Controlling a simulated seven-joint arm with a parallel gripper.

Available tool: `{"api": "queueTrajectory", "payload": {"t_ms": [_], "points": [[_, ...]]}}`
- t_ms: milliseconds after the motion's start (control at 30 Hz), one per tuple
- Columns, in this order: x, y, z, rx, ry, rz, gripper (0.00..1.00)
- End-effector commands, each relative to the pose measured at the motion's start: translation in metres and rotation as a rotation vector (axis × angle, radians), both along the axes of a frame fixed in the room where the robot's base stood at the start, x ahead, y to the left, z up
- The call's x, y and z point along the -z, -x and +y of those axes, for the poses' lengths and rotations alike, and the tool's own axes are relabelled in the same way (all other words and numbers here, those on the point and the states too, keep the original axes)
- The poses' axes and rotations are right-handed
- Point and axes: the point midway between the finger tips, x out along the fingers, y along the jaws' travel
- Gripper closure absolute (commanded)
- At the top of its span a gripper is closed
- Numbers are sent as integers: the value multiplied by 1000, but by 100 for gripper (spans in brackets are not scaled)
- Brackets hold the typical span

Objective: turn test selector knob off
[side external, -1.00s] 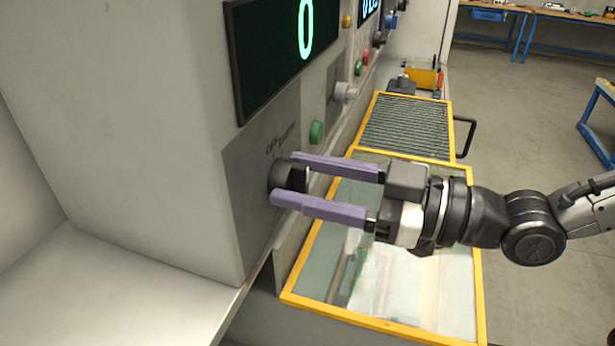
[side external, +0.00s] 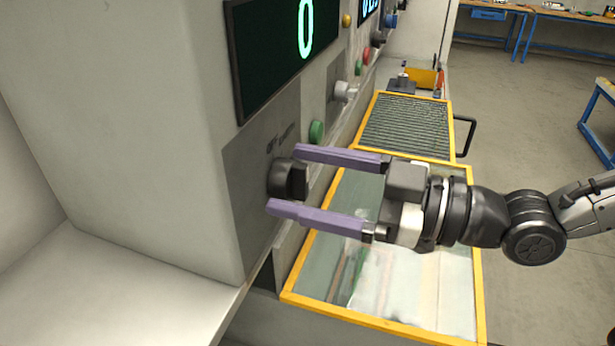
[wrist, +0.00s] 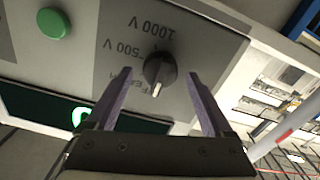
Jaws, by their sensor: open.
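The test selector knob (side external: 288,179) is a round black knob with a raised grip, on a grey panel at the left-centre of the side view. In the wrist view the knob (wrist: 160,68) has a pale pointer mark facing the lower edge of the picture, away from the printed "1000 V" and "500 V". Another label beside it is partly hidden by a finger. My gripper (side external: 283,180) has two purple fingers, spread open on either side of the knob with visible gaps. It also shows in the wrist view (wrist: 160,73).
A green button (side external: 317,132) and a pale grey knob (side external: 345,92) sit farther along the panel. A dark display (side external: 280,50) showing a green 0 is above. A yellow-framed clear cover (side external: 478,270) lies below my gripper.

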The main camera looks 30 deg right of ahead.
Motion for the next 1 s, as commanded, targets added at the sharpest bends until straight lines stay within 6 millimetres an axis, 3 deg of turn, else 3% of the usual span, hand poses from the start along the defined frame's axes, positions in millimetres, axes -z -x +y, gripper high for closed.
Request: {"api": "queueTrajectory", "payload": {"t_ms": [367, 1000], "points": [[-1, 5, -5, 1, -2, 0, 14], [-1, 81, -81, -1, -3, -1, 14]]}}
